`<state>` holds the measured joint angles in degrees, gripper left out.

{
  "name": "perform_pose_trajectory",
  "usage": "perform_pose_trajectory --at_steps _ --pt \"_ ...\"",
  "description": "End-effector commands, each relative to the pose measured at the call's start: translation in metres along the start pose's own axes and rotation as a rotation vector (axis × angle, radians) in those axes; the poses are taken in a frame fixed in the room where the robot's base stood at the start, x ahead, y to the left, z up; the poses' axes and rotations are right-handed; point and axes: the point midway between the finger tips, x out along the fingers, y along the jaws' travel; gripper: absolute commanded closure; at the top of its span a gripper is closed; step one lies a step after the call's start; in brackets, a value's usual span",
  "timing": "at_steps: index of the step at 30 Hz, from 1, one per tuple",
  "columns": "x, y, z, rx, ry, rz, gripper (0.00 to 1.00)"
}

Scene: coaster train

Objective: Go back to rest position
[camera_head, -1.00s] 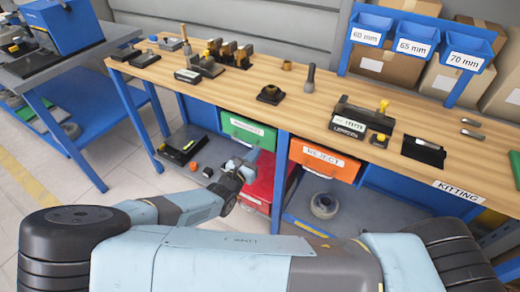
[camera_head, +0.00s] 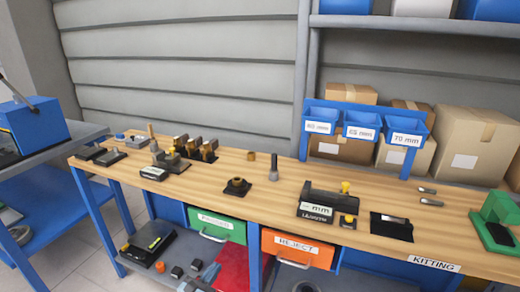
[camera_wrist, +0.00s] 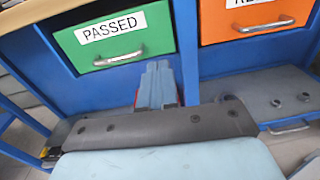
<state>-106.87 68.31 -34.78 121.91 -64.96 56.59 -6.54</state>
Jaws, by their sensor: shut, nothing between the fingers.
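My gripper (camera_wrist: 157,68) is shut and empty. In the wrist view its two pale fingers lie side by side, pointing at the bench front just under the green PASSED drawer (camera_wrist: 120,38). In the head view only a little of my arm shows at the bottom edge, below the same drawer, and the jaws cannot be made out there. The wooden workbench (camera_head: 285,205) stands in front of me with its tools and parts.
The orange REJECT drawer (camera_head: 297,249) is right of the green one. A red bin (camera_head: 232,268) sits below. The lower shelf holds a black tray (camera_head: 148,242). A blue-framed side table (camera_head: 60,150) stands at left. Blue bins (camera_head: 361,126) and cardboard boxes stand behind the bench.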

Motion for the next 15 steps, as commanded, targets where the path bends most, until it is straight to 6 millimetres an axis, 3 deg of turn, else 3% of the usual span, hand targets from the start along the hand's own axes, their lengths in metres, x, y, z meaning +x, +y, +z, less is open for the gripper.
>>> perform_pose_trajectory --at_steps 15 --pt "0.072 -0.066 0.068 0.343 0.268 -0.498 1.0"
